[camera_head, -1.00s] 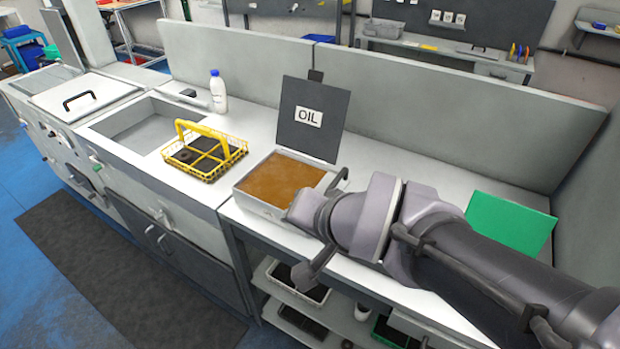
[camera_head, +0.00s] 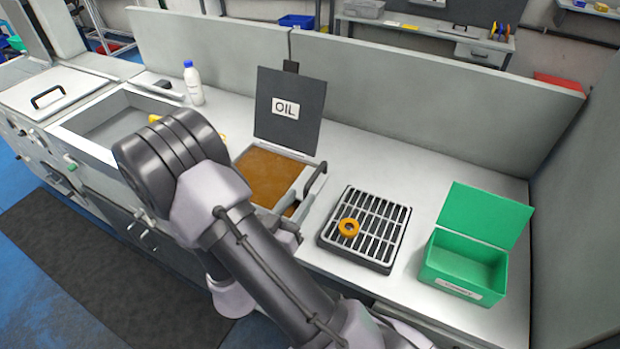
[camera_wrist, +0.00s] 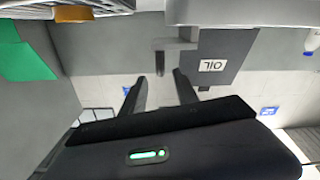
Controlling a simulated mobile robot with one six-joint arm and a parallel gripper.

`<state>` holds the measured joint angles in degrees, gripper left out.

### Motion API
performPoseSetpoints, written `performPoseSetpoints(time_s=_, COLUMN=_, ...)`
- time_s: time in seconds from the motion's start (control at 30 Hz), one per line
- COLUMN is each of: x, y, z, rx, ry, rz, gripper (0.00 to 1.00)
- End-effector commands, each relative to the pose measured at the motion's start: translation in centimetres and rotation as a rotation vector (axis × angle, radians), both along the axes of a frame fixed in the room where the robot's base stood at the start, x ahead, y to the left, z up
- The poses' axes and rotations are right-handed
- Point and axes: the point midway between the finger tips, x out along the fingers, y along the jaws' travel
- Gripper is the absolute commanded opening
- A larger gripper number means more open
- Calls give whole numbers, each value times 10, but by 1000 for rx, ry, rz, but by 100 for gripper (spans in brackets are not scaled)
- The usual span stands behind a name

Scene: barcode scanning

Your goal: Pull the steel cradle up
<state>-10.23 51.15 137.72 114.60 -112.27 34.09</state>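The oil tray (camera_head: 268,176) holds brown oil, with a dark lid marked OIL (camera_head: 290,110) upright behind it. A dark bar handle on a grey frame, seemingly the steel cradle (camera_head: 314,182), stands at the tray's right side; how deep it sits is unclear. In the wrist view, which is upside down, my gripper (camera_wrist: 160,76) has its two dark fingers apart. A small dark upright piece, perhaps the handle's end (camera_wrist: 160,62), shows between the fingertips; contact is not visible. In the head view my arm hides the gripper.
Right of the tray are a dark slatted rack (camera_head: 376,238) with an orange ring (camera_head: 348,228) on it and an open green box (camera_head: 464,262). A white bottle (camera_head: 194,84) stands at the back left. A sink basin (camera_head: 112,122) lies left. My arm mostly hides the yellow basket.

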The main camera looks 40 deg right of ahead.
Motion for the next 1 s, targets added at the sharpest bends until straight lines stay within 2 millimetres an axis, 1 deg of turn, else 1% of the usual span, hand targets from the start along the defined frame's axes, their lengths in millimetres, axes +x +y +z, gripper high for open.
performPoseSetpoints(time_s=0.03, x=4, y=-13, z=-1, rx=1, ry=-2, rz=-7, gripper=36)
performPoseSetpoints(time_s=0.1, x=10, y=-29, z=0, rx=1, ry=-2, rz=-6, gripper=36)
performPoseSetpoints(time_s=0.2, x=19, y=-48, z=0, rx=2, ry=-1, rz=-5, gripper=36)
performPoseSetpoints(time_s=0.3, x=25, y=-63, z=0, rx=2, ry=0, rz=-3, gripper=36)
performPoseSetpoints(time_s=0.4, x=30, y=-73, z=0, rx=1, ry=-1, rz=-2, gripper=36)
performPoseSetpoints(time_s=0.5, x=32, y=-78, z=0, rx=1, ry=0, rz=0, gripper=36)
performPoseSetpoints(time_s=0.77, x=33, y=-79, z=0, rx=1, ry=0, rz=1, gripper=36)
performPoseSetpoints(time_s=0.8, x=33, y=-79, z=0, rx=1, ry=0, rz=1, gripper=28)
performPoseSetpoints(time_s=0.93, x=33, y=-79, z=0, rx=1, ry=0, rz=0, gripper=3)
performPoseSetpoints(time_s=0.97, x=33, y=-79, z=0, rx=2, ry=1, rz=0, gripper=0)
performPoseSetpoints(time_s=1.0, x=33, y=-79, z=0, rx=2, ry=1, rz=0, gripper=0)
